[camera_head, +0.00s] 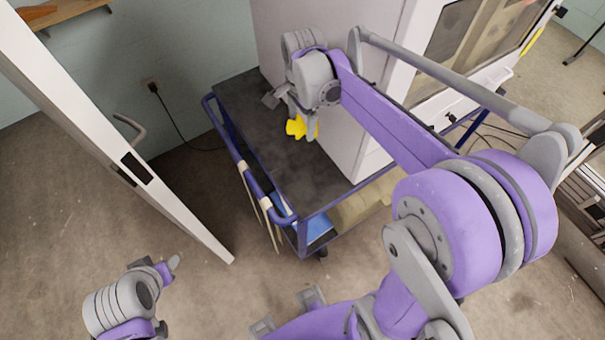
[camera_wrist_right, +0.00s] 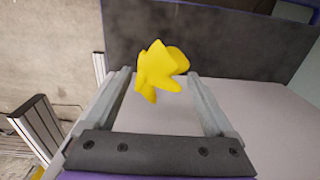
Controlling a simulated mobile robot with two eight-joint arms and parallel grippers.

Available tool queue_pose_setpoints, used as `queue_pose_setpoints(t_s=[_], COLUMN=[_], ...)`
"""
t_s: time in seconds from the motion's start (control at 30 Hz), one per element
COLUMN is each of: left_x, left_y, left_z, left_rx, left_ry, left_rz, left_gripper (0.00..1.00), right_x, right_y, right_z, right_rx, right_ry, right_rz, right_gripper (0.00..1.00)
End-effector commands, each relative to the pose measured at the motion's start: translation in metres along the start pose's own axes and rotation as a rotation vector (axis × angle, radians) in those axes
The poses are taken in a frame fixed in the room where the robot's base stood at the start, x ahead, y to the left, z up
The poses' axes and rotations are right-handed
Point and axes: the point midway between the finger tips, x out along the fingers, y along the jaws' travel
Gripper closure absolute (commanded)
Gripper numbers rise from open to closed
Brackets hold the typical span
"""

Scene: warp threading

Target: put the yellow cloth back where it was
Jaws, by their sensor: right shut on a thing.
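The yellow cloth (camera_head: 297,128) is a small crumpled piece. My right gripper (camera_head: 302,126) is shut on it, over the dark top of the blue-framed cart (camera_head: 235,95). In the right wrist view the cloth (camera_wrist_right: 160,68) shows bunched between the two grey fingers of this gripper (camera_wrist_right: 160,82). I cannot tell whether the cloth touches the cart top. My left gripper (camera_head: 170,269) is low at the left, away from the cloth and the cart. Its finger opening is not clear.
A large pale cabinet (camera_head: 300,40) stands close to the right of my right gripper. A white door (camera_head: 95,110) with a handle (camera_head: 130,127) stands at the left. A blue item (camera_head: 312,228) and a beige bundle (camera_head: 362,204) lie on the cart's lower level. Floor between door and cart is clear.

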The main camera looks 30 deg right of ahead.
Motion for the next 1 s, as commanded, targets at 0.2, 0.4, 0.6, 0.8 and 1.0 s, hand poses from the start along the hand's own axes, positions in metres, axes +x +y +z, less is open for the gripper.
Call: queue_pose_setpoints(t_s=[0.2, 0.4, 0.6, 0.8, 1.0], left_x=[0.042, 0.066, 0.071, 0.074, 0.076], left_y=[0.0, 0.0, 0.0, 0.0, 0.0], left_z=[0.038, 0.056, 0.06, 0.062, 0.063], left_rx=[0.0, 0.0, 0.0, 0.0, 0.0], left_ry=[-0.028, -0.038, -0.041, -0.042, -0.042], left_rz=[0.0, 0.0, 0.0, 0.0, 0.0], left_gripper=[0.5, 0.5, 0.5, 0.5, 0.5], right_x=[0.058, 0.089, 0.113, 0.147, 0.162], right_y=[0.016, 0.022, 0.023, 0.024, 0.025], right_z=[0.001, 0.002, 0.002, 0.002, 0.002], right_rx=[0.0, 0.0, 0.0, 0.0, 0.0], right_ry=[-0.002, -0.003, -0.003, -0.003, -0.003], right_rz=[0.028, 0.038, 0.04, 0.039, 0.039], right_gripper=[0.56, 0.56, 0.56, 0.56, 0.56])
